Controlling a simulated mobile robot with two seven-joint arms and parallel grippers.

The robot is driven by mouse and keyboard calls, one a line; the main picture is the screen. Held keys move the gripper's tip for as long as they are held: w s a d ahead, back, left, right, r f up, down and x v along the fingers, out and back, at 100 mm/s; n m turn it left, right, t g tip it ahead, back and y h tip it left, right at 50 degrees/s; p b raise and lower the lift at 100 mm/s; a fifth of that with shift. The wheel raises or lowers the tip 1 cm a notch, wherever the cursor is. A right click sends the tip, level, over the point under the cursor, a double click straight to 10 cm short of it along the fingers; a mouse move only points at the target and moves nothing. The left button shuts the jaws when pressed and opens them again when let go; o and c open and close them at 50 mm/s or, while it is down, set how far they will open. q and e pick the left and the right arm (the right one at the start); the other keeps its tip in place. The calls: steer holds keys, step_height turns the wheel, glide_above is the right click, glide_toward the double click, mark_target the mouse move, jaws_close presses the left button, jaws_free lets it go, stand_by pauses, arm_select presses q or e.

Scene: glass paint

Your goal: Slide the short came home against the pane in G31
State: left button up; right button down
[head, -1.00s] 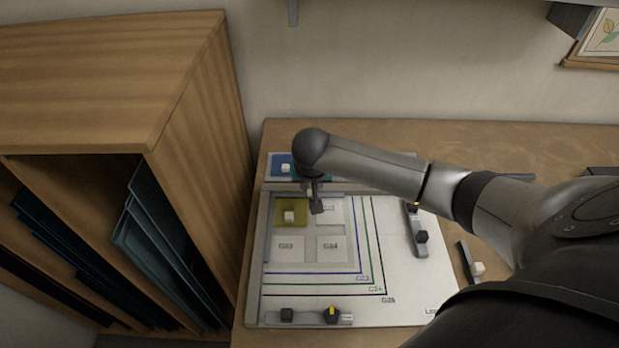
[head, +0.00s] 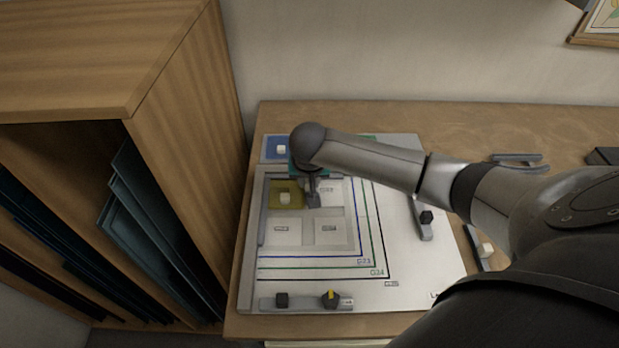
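A yellow-olive pane (head: 285,195) with a white knob lies in the upper-left cell of the board's grid (head: 305,239); the cell labels are too small to read surely. My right gripper (head: 313,200) points down just right of this pane, over the edge between the two upper cells. Its fingers are small and dark, and I cannot tell whether they are open, shut or holding a came. No short came shows clearly there; the gripper and forearm hide part of that area. My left gripper is not in view.
A blue pane (head: 276,149) lies behind the grid. A wooden rack (head: 178,160) stands close on the left. The board's lower right is clear.

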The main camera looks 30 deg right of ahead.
steer(key=shift+f+p, duration=0.25)
steer(key=shift+p, duration=0.4)
stand_by(1.8)
steer(key=shift+w+a+f+p, duration=0.1)
steer(key=shift+w+a+p, duration=0.15)
steer(key=shift+a, duration=0.35)
stand_by(0.8)
steer(key=shift+a+p, duration=0.1)
steer(key=shift+p, duration=0.25)
steer(key=c, duration=0.6)
jaws_free()
step_height(320, 180, up, 7)
steer(key=p, duration=0.8)
stand_by(0.7)
